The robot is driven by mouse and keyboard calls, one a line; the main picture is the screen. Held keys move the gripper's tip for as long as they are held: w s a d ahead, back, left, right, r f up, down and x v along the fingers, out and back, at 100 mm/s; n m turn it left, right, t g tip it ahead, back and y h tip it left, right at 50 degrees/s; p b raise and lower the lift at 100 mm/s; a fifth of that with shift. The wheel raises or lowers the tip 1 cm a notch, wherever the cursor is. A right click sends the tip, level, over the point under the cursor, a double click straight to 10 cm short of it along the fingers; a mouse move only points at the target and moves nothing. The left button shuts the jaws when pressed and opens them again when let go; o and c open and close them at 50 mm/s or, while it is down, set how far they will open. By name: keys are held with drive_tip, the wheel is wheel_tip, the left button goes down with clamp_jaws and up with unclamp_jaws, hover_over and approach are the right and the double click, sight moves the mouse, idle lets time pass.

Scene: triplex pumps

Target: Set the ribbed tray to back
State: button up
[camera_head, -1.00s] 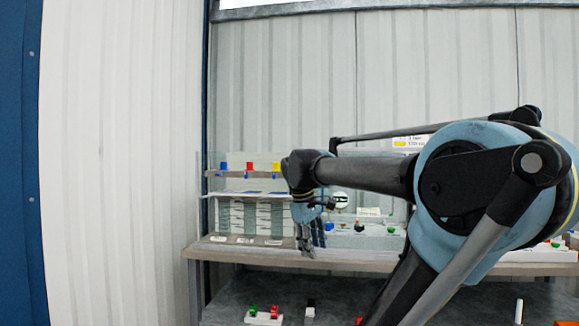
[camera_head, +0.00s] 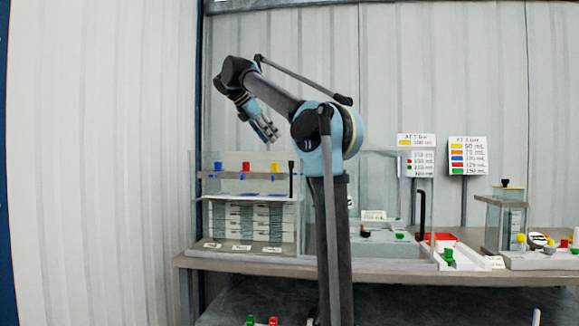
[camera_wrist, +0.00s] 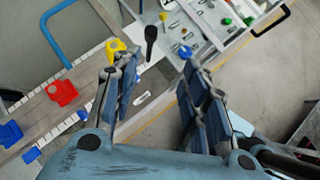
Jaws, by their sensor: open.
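A clear-walled case (camera_head: 196,225) stands on the bench at left, with ribbed white, tray-like layers (camera_head: 262,222) stacked inside. I cannot tell for certain which piece is the ribbed tray. A strip in its upper part carries blue (camera_head: 218,167), red (camera_head: 246,167) and yellow (camera_head: 275,168) pieces. The wrist view, from above, shows red (camera_wrist: 62,92), yellow (camera_wrist: 116,46) and blue (camera_wrist: 8,133) pieces and a black handle (camera_wrist: 150,40). My gripper (camera_head: 269,131) is raised above the case, tilted downward. Its fingers (camera_wrist: 157,78) are apart with nothing between them.
A smaller clear tank (camera_head: 491,225) and a white unit with coloured knobs (camera_head: 545,260) stand at right. A red item (camera_head: 440,239) and a green piece (camera_head: 448,257) sit near mid-bench. Two label signs (camera_head: 467,155) rise behind.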

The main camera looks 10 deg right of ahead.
drive_tip(key=w+a+r, duration=0.1)
drive_tip(key=w, duration=0.1)
approach(291, 162)
drive_tip(key=shift+n, duration=0.4)
drive_tip(key=x, duration=0.7)
drive_tip(key=w+x, duration=0.1)
drive_tip(key=x, duration=0.2)
drive_tip(key=shift+w+d, duration=0.15)
drive_tip(key=shift+d, duration=0.05)
clamp_jaws()
